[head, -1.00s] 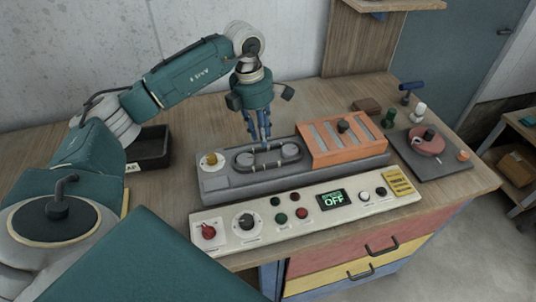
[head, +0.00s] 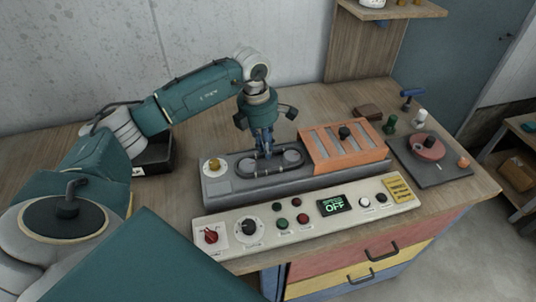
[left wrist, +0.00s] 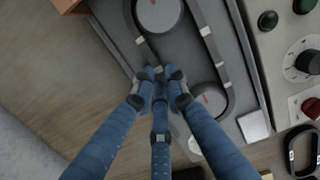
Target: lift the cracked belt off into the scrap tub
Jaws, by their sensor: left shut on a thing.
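The belt (head: 272,171) is a thin dark loop with pale patches, lying around two grey round pulleys on the grey machine bed. It also shows in the left wrist view (left wrist: 213,48). My left gripper (head: 265,156) points down between the pulleys, its blue fingers together. In the left wrist view the fingertips (left wrist: 160,77) close on one long run of the belt, which still appears to lie around both pulleys. They hide the crack, if it is there. The scrap tub (head: 158,167), a black labelled box, stands at the left, partly behind my left arm. My right gripper is out of view.
An orange slotted cover (head: 343,160) sits on the bed to the right. The control panel (head: 270,241) runs along the front, its display reading OFF. A dark loop with a pale tag (left wrist: 292,157) lies beyond the panel's end. A grey plate (head: 450,178) stands at the right.

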